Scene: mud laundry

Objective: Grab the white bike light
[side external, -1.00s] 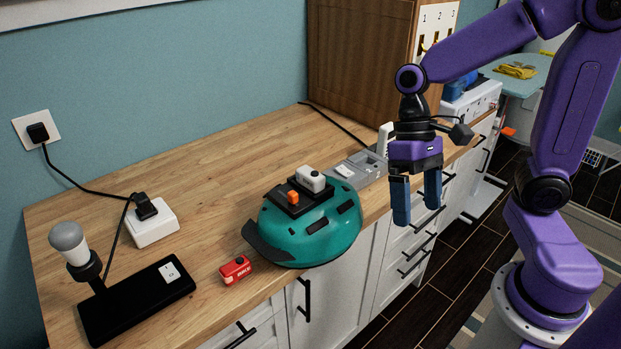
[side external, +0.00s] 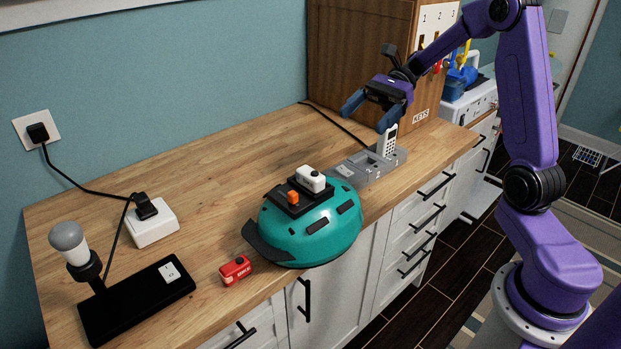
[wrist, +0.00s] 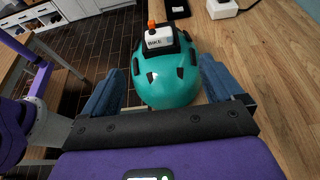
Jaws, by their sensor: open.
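The white bike light (side external: 311,179) sits on a black mount on top of the teal helmet (side external: 318,236), beside a small orange piece (side external: 293,197). The helmet rests on the wooden counter. In the wrist view the white light (wrist: 159,38) shows dark lettering and faces me, with the helmet (wrist: 165,82) below it. My gripper (side external: 368,112) is open and empty, above the counter behind and to the right of the helmet. In the wrist view its blue fingers (wrist: 163,85) stand wide apart with the helmet seen between them. It touches neither helmet nor light.
A grey tray (side external: 369,173) with a white handset (side external: 387,141) stands right of the helmet, below my gripper. A red light (side external: 235,270) lies left of the helmet. A black lamp base (side external: 137,298) and white socket box (side external: 152,223) stand further left. A wooden cabinet (side external: 345,50) is behind.

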